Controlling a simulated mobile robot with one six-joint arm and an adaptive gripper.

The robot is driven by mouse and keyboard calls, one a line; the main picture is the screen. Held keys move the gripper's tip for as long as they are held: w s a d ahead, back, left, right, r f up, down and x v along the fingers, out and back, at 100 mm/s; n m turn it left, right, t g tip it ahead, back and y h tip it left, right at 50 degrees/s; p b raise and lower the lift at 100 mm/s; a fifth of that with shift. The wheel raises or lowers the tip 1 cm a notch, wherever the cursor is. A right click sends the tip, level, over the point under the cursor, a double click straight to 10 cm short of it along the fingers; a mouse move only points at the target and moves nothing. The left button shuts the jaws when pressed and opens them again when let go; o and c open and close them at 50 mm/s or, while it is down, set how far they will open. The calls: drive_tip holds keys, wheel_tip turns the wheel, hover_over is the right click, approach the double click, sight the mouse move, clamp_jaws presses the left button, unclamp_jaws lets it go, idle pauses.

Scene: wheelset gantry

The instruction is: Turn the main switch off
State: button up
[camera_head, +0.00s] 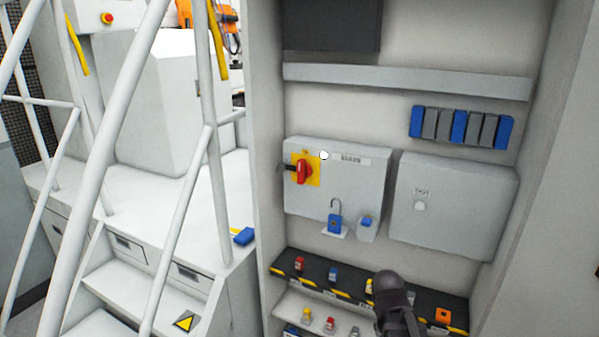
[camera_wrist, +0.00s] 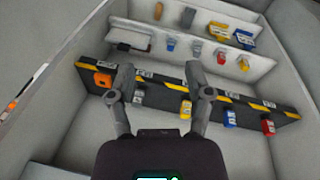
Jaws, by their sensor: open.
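The main switch is a red rotary handle (camera_head: 302,171) on a yellow plate (camera_head: 313,160), at the left of a grey box on the cabinet's back wall in the head view. A dark piece sticks out at the handle's left. My gripper is open and empty in the wrist view (camera_wrist: 158,82), its two fingers spread in front of a black shelf. In the head view, a dark part of my arm shows at the bottom, below and right of the switch and well apart from it. The fingers cannot be made out there.
A blue padlock (camera_head: 335,222) and a small grey box with a blue top (camera_head: 367,228) sit below the switch box. A second grey box (camera_head: 455,205) is at the right. The black-yellow shelf (camera_wrist: 250,112) holds several padlocks. White stair rails (camera_head: 190,190) stand left of the cabinet.

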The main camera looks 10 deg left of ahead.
drive_tip(key=w+a+r+m+t+h+p, duration=0.2)
drive_tip(key=w+a+r+t+h+p, duration=0.15)
drive_tip(key=w+r, duration=0.55)
drive_tip(key=t+p, duration=0.6)
drive_tip(key=t, duration=0.7)
approach(299, 174)
drive_tip(key=a+v, duration=0.1)
drive_tip(key=v, duration=0.2)
drive_tip(key=shift+w+d+r+m+g+h, duration=0.15)
drive_tip(key=shift+w+d+m+g+h, duration=0.1)
drive_tip(key=shift+w+d+m+h, duration=0.1)
drive_tip(key=shift+w, duration=0.1)
drive_tip(key=x, duration=1.3)
drive_tip(key=shift+w+d, duration=0.15)
drive_tip(key=shift+w, duration=0.1)
clamp_jaws()
